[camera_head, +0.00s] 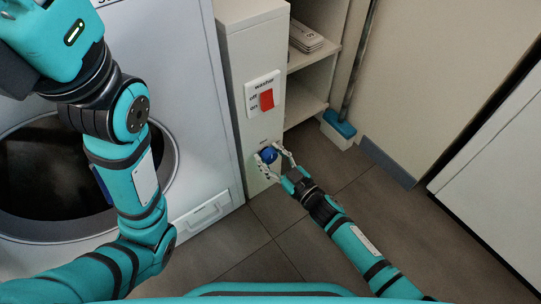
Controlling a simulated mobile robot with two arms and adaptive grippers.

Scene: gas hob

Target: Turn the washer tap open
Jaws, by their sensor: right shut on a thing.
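The washer tap is a small round blue knob (268,155) low on the front of a narrow pale cabinet. My right gripper (270,160) reaches in from the lower right. Its two fingers are around the blue knob, one on each side, and shut on it. Part of the knob and any marking below it are hidden by the fingers. My left arm is raised at the left, in front of the washer, and its gripper fingers are not in view.
Above the knob is a white switch plate (252,91) with a red switch and on/off labels. The washing machine (180,60) stands at left. An open shelf (310,70) with papers and a blue-footed pole (340,123) stand at right. The tiled floor (270,230) is clear.

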